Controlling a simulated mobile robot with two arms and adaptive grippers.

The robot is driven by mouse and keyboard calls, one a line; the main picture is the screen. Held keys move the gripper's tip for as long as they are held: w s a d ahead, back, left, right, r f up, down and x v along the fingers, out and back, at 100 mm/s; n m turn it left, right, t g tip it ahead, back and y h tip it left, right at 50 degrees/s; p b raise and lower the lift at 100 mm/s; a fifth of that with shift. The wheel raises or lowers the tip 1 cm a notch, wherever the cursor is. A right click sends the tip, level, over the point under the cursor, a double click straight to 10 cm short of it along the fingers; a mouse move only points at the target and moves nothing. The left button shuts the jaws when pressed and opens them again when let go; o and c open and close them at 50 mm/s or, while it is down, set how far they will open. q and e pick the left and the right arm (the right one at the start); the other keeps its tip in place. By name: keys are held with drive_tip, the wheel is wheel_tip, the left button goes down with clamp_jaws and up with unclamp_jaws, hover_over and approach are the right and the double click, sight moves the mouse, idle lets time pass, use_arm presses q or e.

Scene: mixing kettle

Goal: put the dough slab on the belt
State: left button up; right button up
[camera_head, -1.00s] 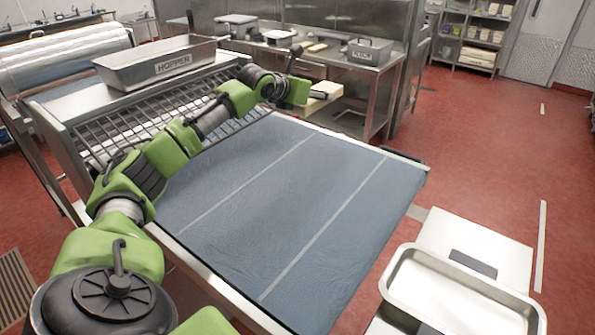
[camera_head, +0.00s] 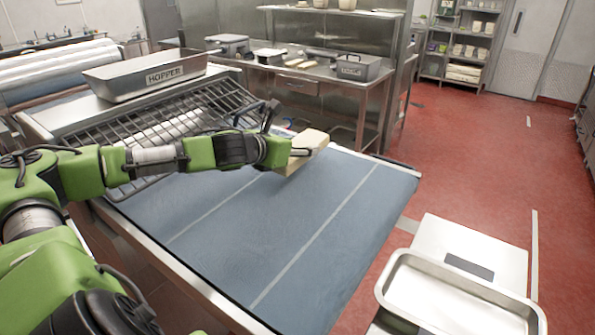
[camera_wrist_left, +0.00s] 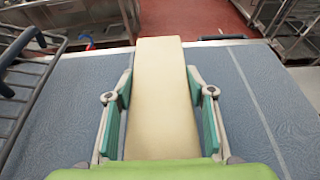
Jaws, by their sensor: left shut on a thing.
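The dough slab (camera_head: 309,141) is a pale cream block held in my left gripper (camera_head: 290,152). In the left wrist view the slab (camera_wrist_left: 163,95) lies lengthwise between the two teal finger pads of the left gripper (camera_wrist_left: 160,100), which is shut on it. The blue belt (camera_head: 300,230) with two pale stripes lies beneath; the slab is over its far part. I cannot tell for certain whether the slab touches the belt. My right gripper is not in view.
A metal guard grid (camera_head: 175,125) and the hopper (camera_head: 150,75) stand left of the belt. A steel tray (camera_head: 455,295) sits at the front right. A steel counter (camera_head: 320,75) stands behind. Most of the belt is clear.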

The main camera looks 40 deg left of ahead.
sight(298, 160)
use_arm(q)
drive_tip(key=shift+s+d+f, duration=0.1)
drive_tip(key=shift+s+f, duration=0.15)
drive_tip(key=shift+f, duration=0.15)
drive_tip(key=f, duration=0.1)
drive_tip(key=f+b, duration=0.1)
drive_tip(key=shift+s+d+f, duration=0.3)
drive_tip(key=shift+s+f, duration=0.05)
drive_tip(key=shift+s, duration=0.05)
drive_tip(key=shift+w+a+f, duration=0.1)
drive_tip(key=shift+f, duration=0.45)
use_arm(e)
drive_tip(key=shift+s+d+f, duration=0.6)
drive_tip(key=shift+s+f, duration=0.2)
use_arm(q)
drive_tip(key=o, duration=1.5)
drive_tip(key=shift+f, duration=0.1)
drive_tip(key=shift+s, duration=0.2)
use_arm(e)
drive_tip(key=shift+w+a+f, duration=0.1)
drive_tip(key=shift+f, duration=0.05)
